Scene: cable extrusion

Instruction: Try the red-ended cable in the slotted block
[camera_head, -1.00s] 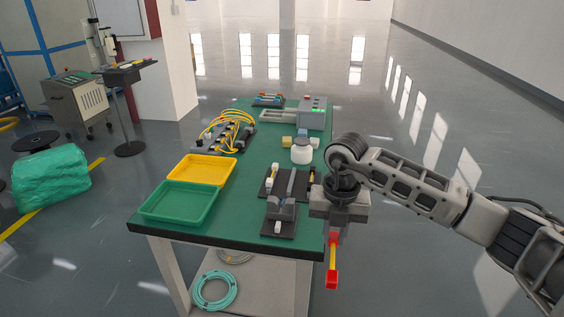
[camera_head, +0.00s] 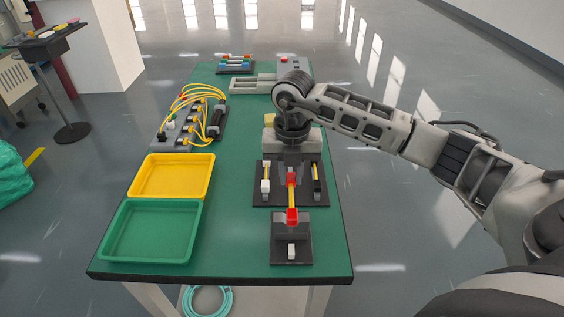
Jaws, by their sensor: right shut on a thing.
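My right gripper (camera_head: 291,165) is shut on the red-ended cable, a short yellow piece (camera_head: 291,197) with a red end at the gripper and another red end (camera_head: 292,216) nearer the front. The cable hangs over the middle of the dark rack plate, and its front red end overlaps the grey slotted block (camera_head: 280,232) in the picture. I cannot tell whether that end is in the slot or above it. The block stands on a dark base with a white piece (camera_head: 291,251) at its front. My left gripper is not in view.
A white-ended cable (camera_head: 266,179) and a black-ended cable (camera_head: 317,183) lie on the rack plate, either side of the gripper. A yellow tray (camera_head: 150,193) and green tray (camera_head: 118,230) are at left, empty. A yellow-cabled device (camera_head: 172,130) stands behind them. The green table (camera_head: 232,215) is clear between.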

